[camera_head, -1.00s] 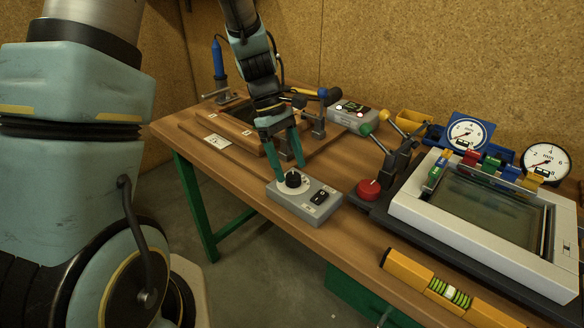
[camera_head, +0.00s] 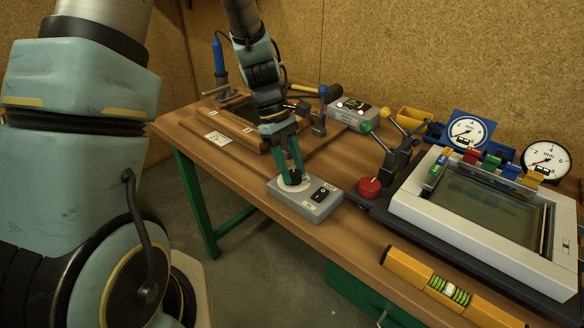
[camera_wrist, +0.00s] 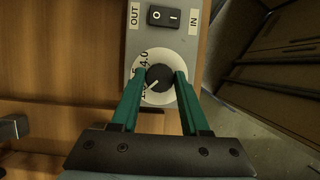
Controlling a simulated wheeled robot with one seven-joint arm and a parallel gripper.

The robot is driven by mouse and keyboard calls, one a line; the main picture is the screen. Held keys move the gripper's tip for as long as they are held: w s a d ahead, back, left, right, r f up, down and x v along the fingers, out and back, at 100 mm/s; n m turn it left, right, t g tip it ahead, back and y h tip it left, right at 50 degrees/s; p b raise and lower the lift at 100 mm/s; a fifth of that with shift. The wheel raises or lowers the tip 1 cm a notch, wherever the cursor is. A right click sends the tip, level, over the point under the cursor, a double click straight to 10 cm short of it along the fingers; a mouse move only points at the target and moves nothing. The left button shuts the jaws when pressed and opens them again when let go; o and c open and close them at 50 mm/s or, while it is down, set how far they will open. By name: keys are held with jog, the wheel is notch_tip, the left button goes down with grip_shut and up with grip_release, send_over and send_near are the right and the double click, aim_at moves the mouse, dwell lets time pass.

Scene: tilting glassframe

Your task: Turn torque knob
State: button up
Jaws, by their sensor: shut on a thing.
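The torque knob is a black round knob (camera_wrist: 159,78) with a white pointer line, set on a white dial (camera_wrist: 152,58) with printed numbers. It sits on a grey control box (camera_head: 318,207) near the table's front edge. My gripper (camera_wrist: 160,82) comes down from above with its two green fingers on either side of the knob, shut on it. In the head view my gripper (camera_head: 291,178) partly covers the knob and dial. A black rocker switch (camera_wrist: 164,17) lies beyond the knob, between labels OUT and IN.
A red button (camera_head: 369,187) and clamps with coloured handles stand right of the box. A white-framed glass panel (camera_head: 478,222) and a yellow level (camera_head: 447,290) lie farther right. A wooden frame (camera_head: 236,127) is behind my gripper. Two dial gauges stand at the back right.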

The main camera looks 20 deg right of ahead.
grip_shut()
jog(key=m+y+p, duration=0.1)
jog(key=m, duration=0.1)
jog(key=m+p, duration=0.1)
jog(key=m, duration=0.1)
jog(key=shift+d+m+g+y, duration=0.15)
jog(key=shift+m+g+y, duration=0.15)
jog(key=shift+g+y, duration=0.1)
jog(key=shift+d+m+y+p, duration=0.1)
jog(key=shift+m+y+p, duration=0.4)
jog(key=shift+m, duration=1.5)
jog(key=shift+y, duration=0.3)
jog(key=o, duration=0.9)
grip_release()
